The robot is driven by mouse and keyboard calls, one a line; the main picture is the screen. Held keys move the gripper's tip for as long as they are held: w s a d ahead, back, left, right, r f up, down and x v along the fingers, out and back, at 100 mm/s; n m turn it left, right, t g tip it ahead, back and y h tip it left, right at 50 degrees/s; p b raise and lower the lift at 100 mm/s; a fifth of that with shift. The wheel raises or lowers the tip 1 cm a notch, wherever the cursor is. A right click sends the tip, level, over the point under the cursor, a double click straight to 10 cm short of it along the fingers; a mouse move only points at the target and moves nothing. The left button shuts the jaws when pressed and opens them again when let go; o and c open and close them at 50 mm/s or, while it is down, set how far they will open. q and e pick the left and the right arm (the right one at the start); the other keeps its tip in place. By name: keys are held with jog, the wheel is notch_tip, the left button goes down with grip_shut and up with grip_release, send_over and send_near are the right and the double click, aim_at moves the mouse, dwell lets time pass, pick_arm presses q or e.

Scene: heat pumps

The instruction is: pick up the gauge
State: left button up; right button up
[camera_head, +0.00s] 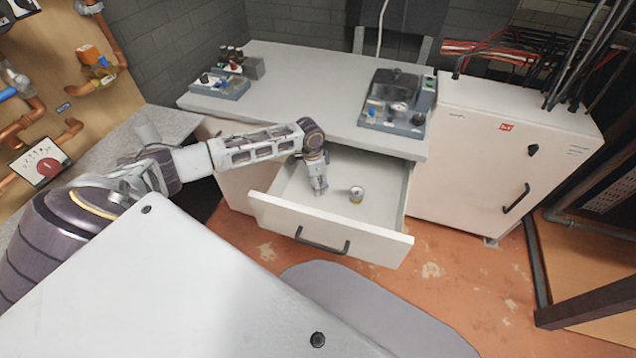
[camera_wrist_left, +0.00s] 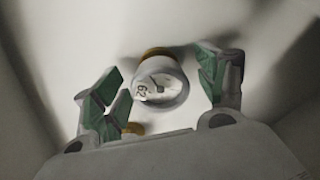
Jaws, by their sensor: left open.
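The gauge (camera_head: 356,194) is a small round dial with a white face and a brass-coloured part. It sits on the floor of the open drawer (camera_head: 330,232), near the middle. In the left wrist view the gauge (camera_wrist_left: 160,82) shows between and beyond the green-padded fingers. My left gripper (camera_head: 320,188) reaches down into the drawer, just left of the gauge. In the left wrist view the left gripper (camera_wrist_left: 165,90) is open, its fingers spread to either side of the gauge, with nothing held. Whether the fingers touch the gauge cannot be told. My right gripper is not in view.
The drawer is pulled out under a grey-topped bench (camera_head: 300,85), whose edge overhangs its back. A dark device (camera_head: 395,100) and a small control box (camera_head: 220,85) stand on the bench. A white cabinet (camera_head: 505,150) stands at right. The drawer is otherwise empty.

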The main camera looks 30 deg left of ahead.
pick_arm(q)
jog(key=shift+c, duration=0.5)
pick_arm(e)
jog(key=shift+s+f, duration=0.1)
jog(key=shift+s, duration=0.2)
pick_arm(q)
jog(key=c, duration=1.2)
jog(key=shift+r, duration=0.1)
jog(key=shift+r, duration=0.1)
jog(key=shift+r, duration=0.6)
notch_tip(320, 180, up, 8)
jog(key=shift+f+p, duration=0.15)
jog(key=shift+p, duration=0.45)
jog(key=shift+r, duration=0.45)
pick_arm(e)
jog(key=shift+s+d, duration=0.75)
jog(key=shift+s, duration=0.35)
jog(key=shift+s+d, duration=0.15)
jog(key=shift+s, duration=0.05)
